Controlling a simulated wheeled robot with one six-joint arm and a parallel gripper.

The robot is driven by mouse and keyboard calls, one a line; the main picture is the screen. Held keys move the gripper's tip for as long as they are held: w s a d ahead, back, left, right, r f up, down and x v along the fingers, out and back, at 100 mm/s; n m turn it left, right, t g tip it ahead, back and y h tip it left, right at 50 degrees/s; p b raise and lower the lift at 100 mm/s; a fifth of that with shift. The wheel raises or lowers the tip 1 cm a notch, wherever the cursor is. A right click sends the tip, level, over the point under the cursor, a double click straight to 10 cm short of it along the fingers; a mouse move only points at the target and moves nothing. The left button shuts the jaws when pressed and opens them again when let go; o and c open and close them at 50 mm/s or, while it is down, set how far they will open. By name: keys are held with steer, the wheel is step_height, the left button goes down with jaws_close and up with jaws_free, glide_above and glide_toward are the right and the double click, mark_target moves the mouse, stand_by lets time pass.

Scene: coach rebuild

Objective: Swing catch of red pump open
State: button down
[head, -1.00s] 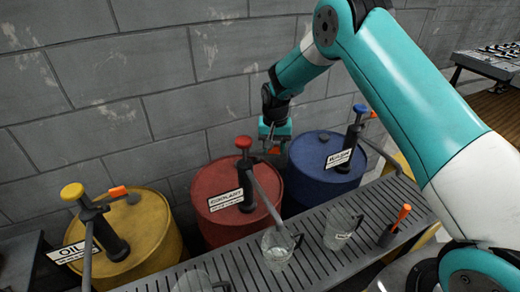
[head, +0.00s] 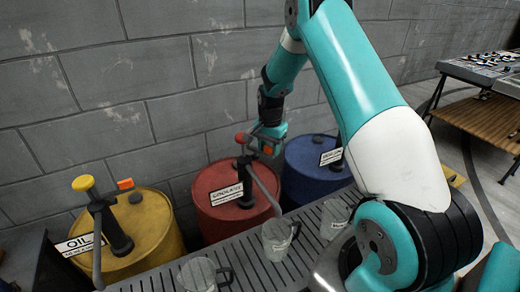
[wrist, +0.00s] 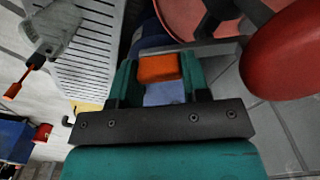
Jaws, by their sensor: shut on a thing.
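The red pump stands on the red drum (head: 212,205), labelled COOLANT, with its red knob (head: 241,137) on top. The knob looms large at the right of the wrist view (wrist: 288,58). The pump's catch is an orange block (wrist: 158,68) on a grey bar, which leads right toward the pump in the wrist view. My gripper (wrist: 160,85) is shut on the orange block, one teal finger on each side. In the head view my gripper (head: 268,140) is just right of the red knob, and the orange shows at it. The catch's pivot is not clear.
The yellow drum (head: 152,225) with its pump stands left, and the blue drum (head: 310,185) right. A grey slatted bench (head: 255,262) in front carries glass mugs (head: 278,238). The block wall is close behind. A table (head: 485,70) stands far right.

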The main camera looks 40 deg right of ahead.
stand_by(0.3)
steer(key=c, duration=0.6)
jaws_free()
step_height(320, 180, up, 18)
steer(key=b, duration=0.3)
steer(key=shift+f, duration=0.25)
